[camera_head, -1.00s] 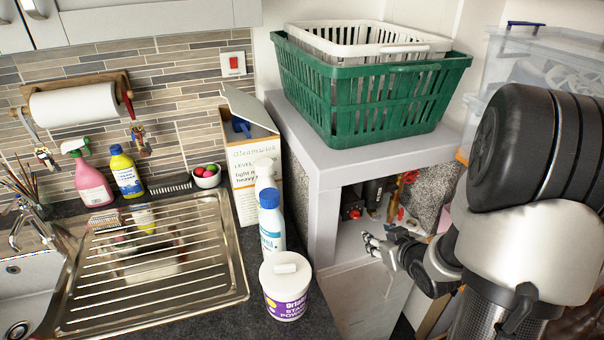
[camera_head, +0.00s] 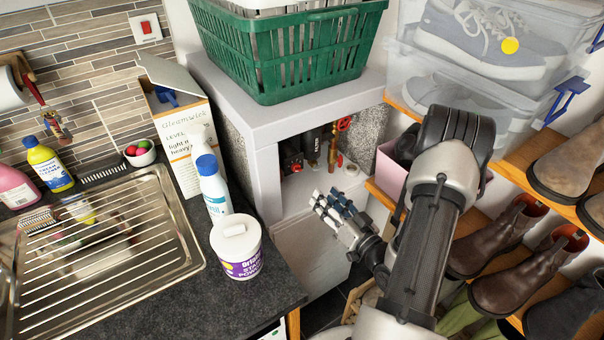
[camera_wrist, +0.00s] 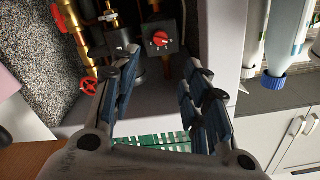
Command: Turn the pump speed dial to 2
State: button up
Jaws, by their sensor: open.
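The pump is a dark unit with a red dial (camera_wrist: 160,38) on its grey face. Small marks ring the dial, but I cannot read its setting for sure. In the head view the dial (camera_head: 293,167) is a small red spot inside the open cupboard under the grey shelf. My gripper (camera_head: 335,204) is in front of and below that opening, apart from the pump. In the wrist view my gripper (camera_wrist: 160,65) is open and empty, with the dial ahead between its fingertips.
Pipes with a red valve wheel (camera_wrist: 90,86) are close to one finger; another red wheel (camera_head: 345,123) is higher up. A green basket (camera_head: 290,50) sits on the shelf. A white tub (camera_head: 238,245) stands on the counter. Boots stand on racks at right.

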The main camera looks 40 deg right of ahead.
aim_at(299, 170)
jog(key=w, duration=0.8)
jog(key=w+b, duration=0.1)
jog(key=w, duration=0.3)
jog(key=shift+w+d, duration=0.35)
jog(key=shift+w, duration=0.05)
jog(key=shift+c, duration=0.3)
grip_shut()
